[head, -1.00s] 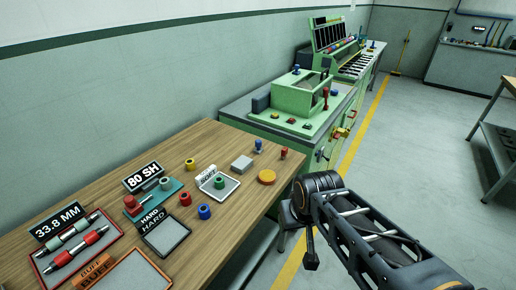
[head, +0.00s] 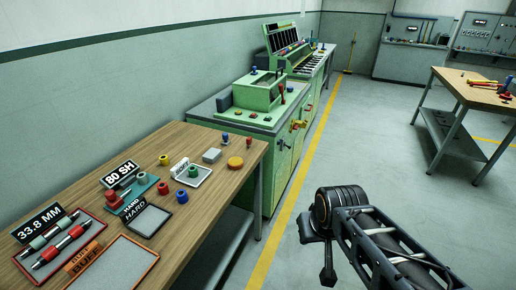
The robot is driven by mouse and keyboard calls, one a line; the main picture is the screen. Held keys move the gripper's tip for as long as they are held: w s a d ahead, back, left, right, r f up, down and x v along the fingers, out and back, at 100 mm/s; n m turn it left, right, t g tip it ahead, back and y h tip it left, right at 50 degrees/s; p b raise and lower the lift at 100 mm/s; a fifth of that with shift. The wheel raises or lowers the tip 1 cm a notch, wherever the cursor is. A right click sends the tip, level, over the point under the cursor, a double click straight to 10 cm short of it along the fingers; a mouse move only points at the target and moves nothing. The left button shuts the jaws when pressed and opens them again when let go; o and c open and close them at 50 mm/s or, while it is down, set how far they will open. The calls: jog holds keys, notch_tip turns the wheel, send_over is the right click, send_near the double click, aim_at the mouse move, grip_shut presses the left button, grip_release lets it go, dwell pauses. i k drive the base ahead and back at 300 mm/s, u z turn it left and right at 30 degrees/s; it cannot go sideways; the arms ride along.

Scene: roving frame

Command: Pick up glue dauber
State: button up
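I cannot tell for certain which thing is the glue dauber. Small upright pieces with coloured tops stand at the far end of the wooden bench (head: 185,142): a blue-topped one (head: 225,138) and a red one (head: 249,141). Either is too small to identify. My arm is folded at the lower right, over the floor and well apart from the bench. A dark tip, seemingly my gripper (head: 328,277), hangs below the arm's joint. Its fingers are not clear, and I see nothing held in it.
The bench also bears coloured rollers, trays and an orange disc (head: 235,162). A green machine (head: 258,92) stands beyond it. A second table (head: 456,82) at the right holds red and yellow items (head: 485,83). The grey floor (head: 370,140) between is clear.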

aim_at(225, 137)
jog(key=u, duration=0.2)
jog(key=k, duration=0.3)
jog(key=z, duration=1)
jog(key=i, duration=1.4)
jog(key=u, duration=1.05)
jog(key=i, duration=0.85)
jog(key=u, duration=1.35)
jog(key=i, duration=0.3)
jog(key=u, duration=0.2)
